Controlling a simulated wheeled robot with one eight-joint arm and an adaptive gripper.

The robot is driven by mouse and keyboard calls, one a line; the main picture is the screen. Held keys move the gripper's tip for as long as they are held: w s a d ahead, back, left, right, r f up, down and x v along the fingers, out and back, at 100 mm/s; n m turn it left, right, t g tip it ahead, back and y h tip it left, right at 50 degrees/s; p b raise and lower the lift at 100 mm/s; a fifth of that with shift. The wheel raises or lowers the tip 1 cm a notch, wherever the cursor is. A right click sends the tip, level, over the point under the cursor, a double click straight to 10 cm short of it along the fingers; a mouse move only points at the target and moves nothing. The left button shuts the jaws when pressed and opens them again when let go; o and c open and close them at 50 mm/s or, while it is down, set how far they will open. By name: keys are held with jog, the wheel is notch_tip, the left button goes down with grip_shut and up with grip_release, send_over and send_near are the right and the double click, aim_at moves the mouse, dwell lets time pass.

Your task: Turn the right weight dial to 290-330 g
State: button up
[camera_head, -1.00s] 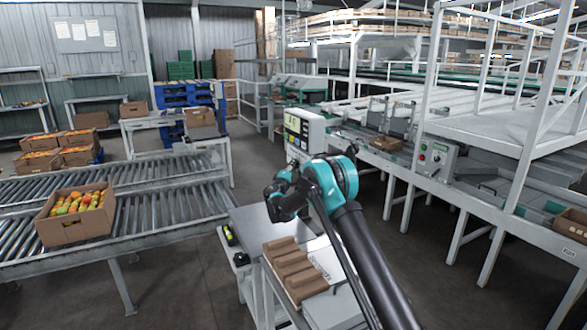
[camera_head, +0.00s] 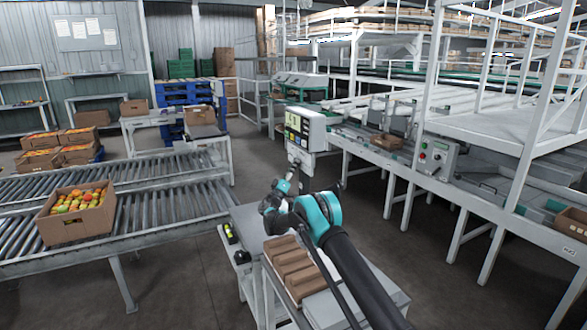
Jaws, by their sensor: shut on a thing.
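A white weighing head (camera_head: 317,131) with a yellow-green display (camera_head: 298,124) stands on a post behind the work table (camera_head: 247,217). The digits on the display are too small to read surely. My gripper (camera_head: 287,182) is in front of the post, below the weighing head. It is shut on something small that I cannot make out. I cannot pick out the right weight dial; it is too small or hidden by my gripper and wrist.
Brown carton inserts (camera_head: 288,265) lie on the table, partly behind my arm. A control box (camera_head: 437,157) is on the line at right.

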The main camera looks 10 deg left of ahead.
dwell(0.4)
jog(key=o, duration=1.2)
jog(key=shift+c, duration=0.2)
